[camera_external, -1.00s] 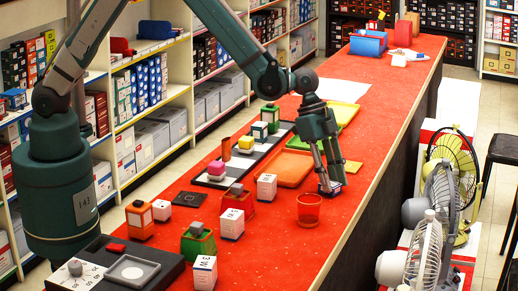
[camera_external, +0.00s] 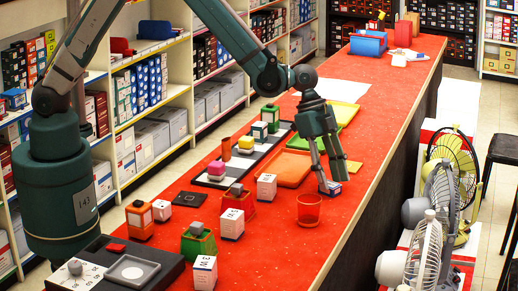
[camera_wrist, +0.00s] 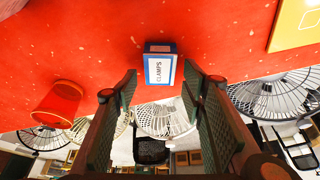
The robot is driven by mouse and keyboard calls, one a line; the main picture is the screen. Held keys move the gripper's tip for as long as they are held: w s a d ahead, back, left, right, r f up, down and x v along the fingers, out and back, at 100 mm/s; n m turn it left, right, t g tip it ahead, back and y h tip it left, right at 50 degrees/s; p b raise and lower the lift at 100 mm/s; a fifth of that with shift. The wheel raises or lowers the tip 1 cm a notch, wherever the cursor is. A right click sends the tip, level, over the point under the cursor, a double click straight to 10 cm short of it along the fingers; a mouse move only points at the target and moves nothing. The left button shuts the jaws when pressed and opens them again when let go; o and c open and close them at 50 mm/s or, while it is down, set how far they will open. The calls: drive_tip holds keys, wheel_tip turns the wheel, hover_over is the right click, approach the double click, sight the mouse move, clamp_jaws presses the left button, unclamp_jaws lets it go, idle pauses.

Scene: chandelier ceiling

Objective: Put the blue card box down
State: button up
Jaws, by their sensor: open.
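The blue card box (camera_wrist: 161,67) is blue with a white label reading CLAMPS. In the wrist view it rests on the red counter, just beyond my fingertips and between their lines. In the external view the blue card box (camera_external: 335,188) shows small at the foot of my gripper (camera_external: 328,188). In the wrist view my gripper (camera_wrist: 158,88) is open, with its two fingers spread apart and a gap between them and the box. The box's lower side is hidden from the external view.
An orange-red cup (camera_external: 309,209) stands on the red counter (camera_external: 290,240) close to the box; it also shows in the wrist view (camera_wrist: 57,104). An orange tray (camera_external: 290,171) lies behind. The counter's right edge is near, with fans beyond it.

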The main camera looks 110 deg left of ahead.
drive_tip(key=p+v, duration=0.1)
drive_tip(key=v, duration=1)
drive_tip(key=shift+s, duration=0.1)
idle(0.5)
drive_tip(key=s+d+r+n+t+y, duration=0.1)
drive_tip(key=s+d+r+n, duration=0.1)
drive_tip(key=s+d+r, duration=1.45)
drive_tip(key=s+d+n+t, duration=0.1)
drive_tip(key=s+d, duration=0.3)
drive_tip(key=s, duration=0.7)
drive_tip(key=s+d+r+n+t, duration=0.1)
drive_tip(key=s+d, duration=0.4)
drive_tip(key=s, duration=0.7)
drive_tip(key=shift+r+n+y, duration=0.3)
drive_tip(key=shift+y, duration=0.1)
